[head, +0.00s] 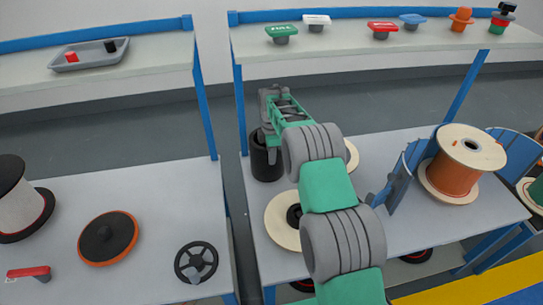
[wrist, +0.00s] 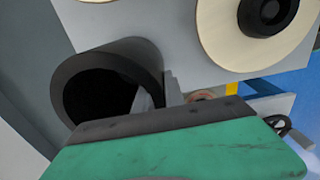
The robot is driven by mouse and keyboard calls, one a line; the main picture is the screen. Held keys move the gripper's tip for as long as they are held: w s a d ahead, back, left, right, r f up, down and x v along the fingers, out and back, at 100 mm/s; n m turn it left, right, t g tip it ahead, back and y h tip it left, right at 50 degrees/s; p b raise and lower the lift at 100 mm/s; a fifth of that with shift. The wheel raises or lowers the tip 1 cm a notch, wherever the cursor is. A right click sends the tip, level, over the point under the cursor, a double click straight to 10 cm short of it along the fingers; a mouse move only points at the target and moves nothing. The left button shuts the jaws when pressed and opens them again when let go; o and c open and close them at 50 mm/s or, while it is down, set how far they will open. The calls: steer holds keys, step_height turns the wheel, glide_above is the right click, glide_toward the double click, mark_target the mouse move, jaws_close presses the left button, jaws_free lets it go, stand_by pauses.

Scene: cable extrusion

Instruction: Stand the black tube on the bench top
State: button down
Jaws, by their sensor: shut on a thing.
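The black tube (head: 265,160) is upright at the back left corner of the right bench top (head: 240,200) in the head view. My gripper (head: 272,140) is above it and shut on its wall near the rim. In the wrist view the tube's open round mouth (wrist: 105,85) shows, with a grey finger (wrist: 172,90) of my gripper at the rim's right side. The tube's lower end looks close to or on the bench top; I cannot tell whether it touches.
A cream spool flange (head: 280,222) with a black hub lies in front of the tube. An orange cable spool (head: 455,170) stands in a blue stand (head: 402,175) at the right. A gap separates the right bench from the left bench (head: 150,190). A shelf (head: 350,45) runs behind.

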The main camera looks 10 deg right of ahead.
steer(key=c, duration=1.4)
jaws_free()
steer(key=shift+f, duration=0.15)
steer(key=shift+r, duration=3.95)
